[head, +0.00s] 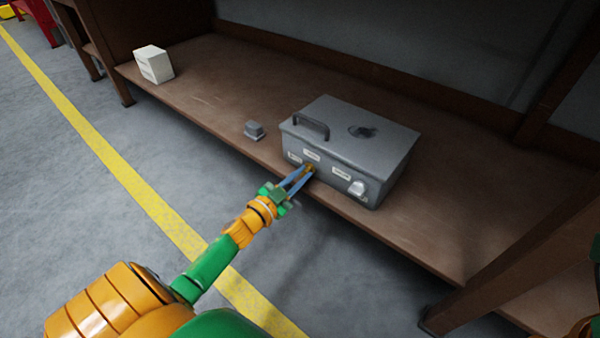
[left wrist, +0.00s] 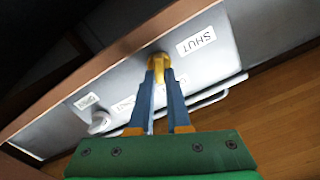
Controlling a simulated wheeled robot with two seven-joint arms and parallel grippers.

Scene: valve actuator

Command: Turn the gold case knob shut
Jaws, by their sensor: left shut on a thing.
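The grey metal case (head: 350,145) stands on the brown wooden shelf (head: 215,95). The gold knob (head: 310,169) is on its front face, among white labels. In the left wrist view the knob (left wrist: 158,62) sits between the tips of my left gripper, beside a label that reads "SHUT" (left wrist: 196,41). My left gripper (head: 309,173) is shut on the knob, and its fingers cover part of it. A second, pale grey knob (head: 357,188) is at the right end of the front face.
A small grey block (head: 254,130) lies on the shelf left of the case. A white box (head: 153,64) stands at the far left. A wooden post (head: 520,265) rises at the right front.

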